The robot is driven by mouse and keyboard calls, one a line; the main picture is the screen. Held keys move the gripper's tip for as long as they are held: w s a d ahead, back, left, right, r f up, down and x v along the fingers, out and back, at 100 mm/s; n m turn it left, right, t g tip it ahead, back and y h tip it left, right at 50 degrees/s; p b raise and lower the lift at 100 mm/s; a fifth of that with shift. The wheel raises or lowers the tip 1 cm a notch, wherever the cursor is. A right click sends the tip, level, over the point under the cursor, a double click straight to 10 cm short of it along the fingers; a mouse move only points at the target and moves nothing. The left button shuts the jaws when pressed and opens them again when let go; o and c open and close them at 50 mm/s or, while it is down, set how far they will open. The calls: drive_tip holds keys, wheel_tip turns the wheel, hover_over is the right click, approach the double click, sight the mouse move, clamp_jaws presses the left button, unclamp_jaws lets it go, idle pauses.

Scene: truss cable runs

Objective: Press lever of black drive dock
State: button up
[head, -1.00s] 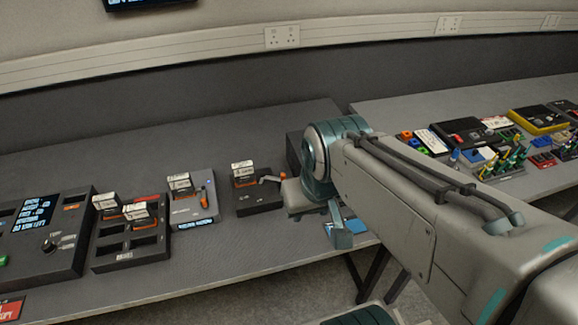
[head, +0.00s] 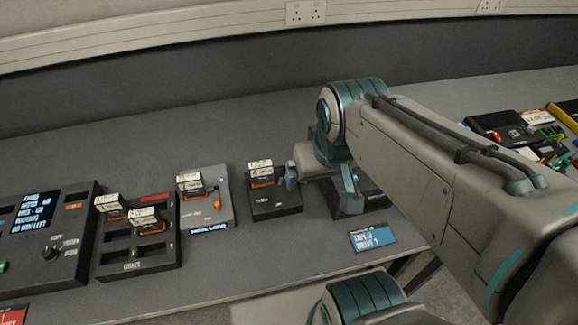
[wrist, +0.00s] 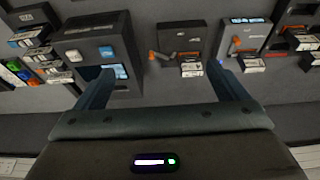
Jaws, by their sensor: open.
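The black drive dock (head: 276,207) sits on the grey bench, with a white-labelled cartridge (head: 260,170) standing in it. In the wrist view, the dock (wrist: 180,36) lies beyond the fingertips, with the cartridge (wrist: 192,68) at its near edge. Its orange lever (wrist: 160,56) shows left of the cartridge, between the two fingers in the picture. In the head view my gripper (head: 320,180) is at the dock's right side and hides the lever. The gripper is open and empty, its fingers apart. Whether a finger touches the lever cannot be told.
A grey dock (head: 205,200) with an orange lever and cartridge stands left of the black one. Further left are a cartridge rack (head: 135,258) and a console (head: 45,235). A dark box (wrist: 95,45) and a blue label (head: 373,239) lie on the other side.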

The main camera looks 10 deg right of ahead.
drive_tip(key=shift+w, duration=0.15)
drive_tip(key=c, duration=0.9)
drive_tip(key=shift+w, duration=0.35)
drive_tip(key=c, duration=0.6)
drive_tip(key=shift+m+g, duration=0.9)
drive_tip(key=w, duration=0.5)
drive_tip(key=shift+w+d, duration=0.35)
drive_tip(key=shift+d, duration=0.05)
clamp_jaws()
drive_tip(key=w+d+f+m+g+y, duration=0.1)
drive_tip(key=w+d+f+m+g, duration=0.1)
drive_tip(key=w+f, duration=0.5)
drive_tip(key=w+d+f+m+g+y+b, duration=0.1)
drive_tip(key=w+d+f+m+g, duration=0.2)
drive_tip(key=w+f, duration=0.4)
drive_tip(key=w+d+m, duration=0.1)
drive_tip(key=w+d, duration=0.1)
drive_tip(key=w, duration=0.2)
drive_tip(key=shift+w+f+y, duration=0.15)
drive_tip(key=shift+f+y, duration=0.2)
drive_tip(key=shift+y, duration=0.05)
